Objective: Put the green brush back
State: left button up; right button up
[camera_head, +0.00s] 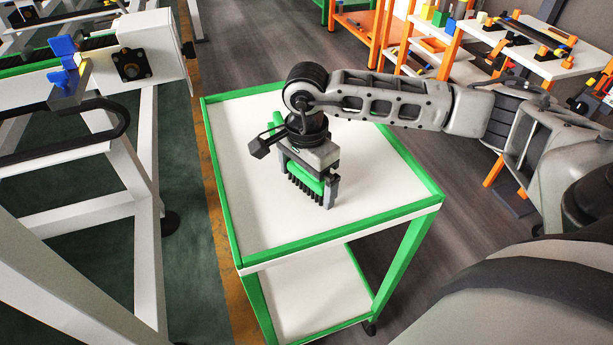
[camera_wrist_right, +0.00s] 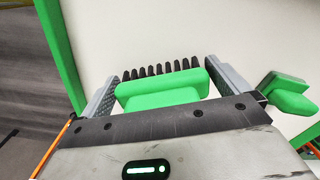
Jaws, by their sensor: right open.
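The green brush (camera_wrist_right: 160,93) with a row of black bristles is over the white top of the green-edged cart (camera_head: 245,200). In the head view the brush (camera_head: 304,178) is partly hidden by my right gripper (camera_head: 306,185). My right gripper is open, with one finger on each side of the brush; in the wrist view small gaps seem to show beside it. Whether the bristles touch the cart top is hard to tell. Another green piece (camera_wrist_right: 288,96) shows right of the fingers in the wrist view; its link to the brush is unclear. My left gripper is not in view.
A white frame rack (camera_head: 145,150) with a blue part (camera_head: 66,52) stands on the left. An orange-legged bench (camera_head: 545,62) with small parts is at the back right.

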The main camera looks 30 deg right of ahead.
jog(key=shift+r, duration=0.5)
notch_tip(320, 180, up, 11)
jog(key=shift+r+b, duration=0.1)
jog(key=shift+b, duration=0.8)
